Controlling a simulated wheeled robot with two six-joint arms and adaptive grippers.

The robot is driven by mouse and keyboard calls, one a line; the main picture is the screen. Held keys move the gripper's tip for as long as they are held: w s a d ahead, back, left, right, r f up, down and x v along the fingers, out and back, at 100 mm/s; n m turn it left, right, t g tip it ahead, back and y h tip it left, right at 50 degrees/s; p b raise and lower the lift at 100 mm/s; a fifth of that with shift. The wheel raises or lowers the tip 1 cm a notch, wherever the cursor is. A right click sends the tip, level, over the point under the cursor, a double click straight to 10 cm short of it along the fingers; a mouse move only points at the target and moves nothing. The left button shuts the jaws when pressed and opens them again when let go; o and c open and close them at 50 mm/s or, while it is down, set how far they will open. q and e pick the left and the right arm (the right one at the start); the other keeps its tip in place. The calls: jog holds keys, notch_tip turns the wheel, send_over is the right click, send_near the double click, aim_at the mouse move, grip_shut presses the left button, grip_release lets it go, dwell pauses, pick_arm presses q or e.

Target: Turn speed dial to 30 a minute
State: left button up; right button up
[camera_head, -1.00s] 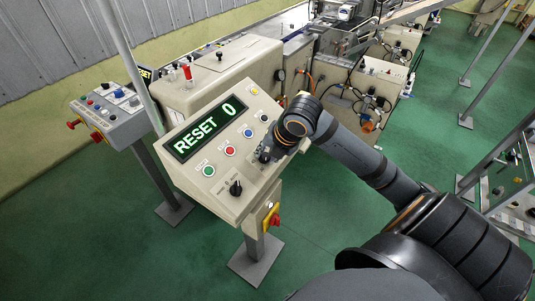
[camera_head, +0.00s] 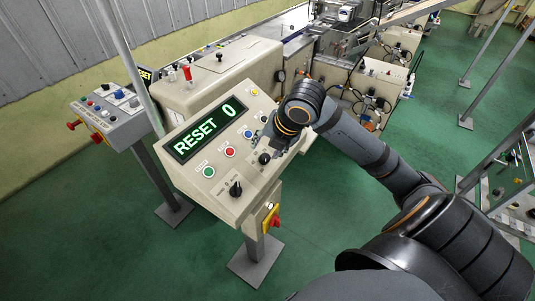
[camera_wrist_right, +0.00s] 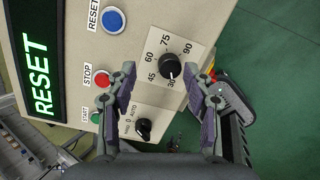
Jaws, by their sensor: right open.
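The speed dial (camera_wrist_right: 169,67) is a round black knob on a pale plate marked 30 to 90. Its small white mark appears to face the 30 side, but it is too small to be sure. In the head view the dial (camera_head: 264,158) shows just below my right gripper (camera_head: 276,142). In the right wrist view my right gripper (camera_wrist_right: 159,72) is open, with one finger on each side of the dial, and it holds nothing. I see clear space around the knob. My left gripper is in neither view.
A display (camera_head: 207,128) reads RESET 0. Green (camera_head: 209,171), red (camera_head: 230,151) and blue (camera_head: 247,133) buttons and a manual/auto switch (camera_head: 236,188) sit close by on the panel. A red and yellow switch (camera_head: 272,219) is below. Green floor lies free in front.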

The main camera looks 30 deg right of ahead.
aim_at(268, 159)
notch_tip(268, 159, up, 6)
jog(key=shift+r, duration=0.25)
dwell(0.5)
